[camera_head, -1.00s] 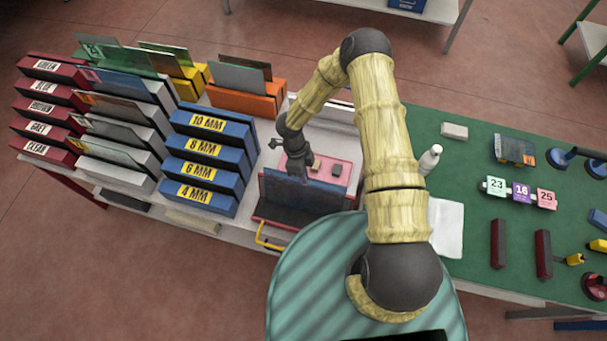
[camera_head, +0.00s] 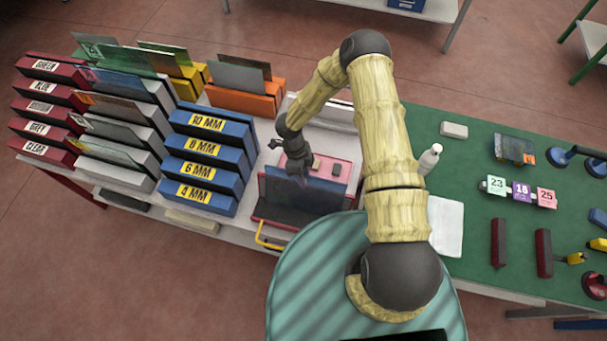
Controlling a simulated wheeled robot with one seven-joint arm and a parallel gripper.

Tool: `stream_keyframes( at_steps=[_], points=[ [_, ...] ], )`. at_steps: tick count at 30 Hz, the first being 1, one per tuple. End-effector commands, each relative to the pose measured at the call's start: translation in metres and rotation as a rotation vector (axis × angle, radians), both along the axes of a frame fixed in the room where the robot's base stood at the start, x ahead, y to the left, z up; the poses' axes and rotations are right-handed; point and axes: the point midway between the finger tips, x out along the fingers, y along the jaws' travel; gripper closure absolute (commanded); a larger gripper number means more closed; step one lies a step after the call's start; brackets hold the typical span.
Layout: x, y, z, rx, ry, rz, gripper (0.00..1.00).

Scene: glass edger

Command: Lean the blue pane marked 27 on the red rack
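A dark blue pane (camera_head: 325,196) stands tilted on the red rack (camera_head: 262,222), which has a yellow handle at its front left. No number can be read on the pane from here. The pane's lower edge is hard to make out against the dark rack.
Blue blocks labelled by thickness (camera_head: 205,150) stand left of the rack, with slotted racks of panes beyond. A pink board (camera_head: 345,170) with small blocks lies behind the pane. A white bottle (camera_head: 429,159) and green mat (camera_head: 470,270) are to the right.

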Motion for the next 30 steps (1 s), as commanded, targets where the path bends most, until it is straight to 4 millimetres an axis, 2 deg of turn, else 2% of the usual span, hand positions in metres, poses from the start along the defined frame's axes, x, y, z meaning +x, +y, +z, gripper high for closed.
stream_keyframes(
  at_steps=[5, 11, 30],
  points=[
    [0.001, 0.000, 0.002, 0.000, 0.000, -0.001, 0.69],
    [0.008, 0.004, 0.022, 0.001, -0.004, -0.001, 0.69],
    [0.043, 0.026, 0.141, 0.001, -0.004, -0.002, 0.69]
  ],
)
